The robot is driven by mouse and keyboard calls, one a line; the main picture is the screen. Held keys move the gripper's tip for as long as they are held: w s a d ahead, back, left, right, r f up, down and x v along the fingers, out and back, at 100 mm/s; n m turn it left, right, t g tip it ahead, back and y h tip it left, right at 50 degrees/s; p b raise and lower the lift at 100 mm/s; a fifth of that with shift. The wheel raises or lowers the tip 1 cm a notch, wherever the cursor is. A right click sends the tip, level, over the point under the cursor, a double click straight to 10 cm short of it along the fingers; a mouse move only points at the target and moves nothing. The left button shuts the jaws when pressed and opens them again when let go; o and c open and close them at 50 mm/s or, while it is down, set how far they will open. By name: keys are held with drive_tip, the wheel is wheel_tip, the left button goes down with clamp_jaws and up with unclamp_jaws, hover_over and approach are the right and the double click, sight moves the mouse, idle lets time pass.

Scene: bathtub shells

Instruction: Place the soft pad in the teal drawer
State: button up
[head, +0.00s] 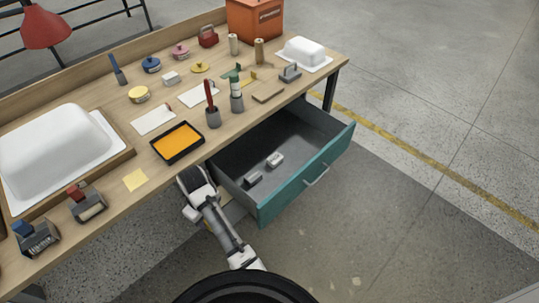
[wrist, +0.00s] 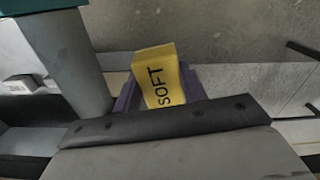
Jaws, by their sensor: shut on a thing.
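The soft pad (wrist: 160,80) is a yellow block marked "SOFT" in the wrist view. My gripper (wrist: 158,92) is shut on it, with a dark finger on either side. In the head view my arm reaches to the table's front edge beside the drawer's left side; the gripper and pad cannot be made out there. The teal drawer (head: 305,182) is pulled open under the table, with a grey inside. In the wrist view a teal edge (wrist: 35,5) and a grey wall show at the upper left, apart from the pad.
Two small grey and white items (head: 274,159) lie in the drawer near its front left; the rest of its floor is clear. The wooden table (head: 115,210) above carries an orange tray (head: 177,141), cups with tools and several small objects. Open floor lies to the right.

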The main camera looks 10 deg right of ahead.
drive_tip(key=w+d+f+m, duration=0.1)
drive_tip(key=d+f+m, duration=0.6)
drive_tip(key=d+m, duration=0.1)
drive_tip(key=shift+w, duration=0.25)
drive_tip(key=shift+w, duration=0.1)
drive_tip(key=shift+s+d+f, duration=0.1)
drive_tip(key=shift+s+f, duration=0.05)
drive_tip(key=shift+s, duration=0.05)
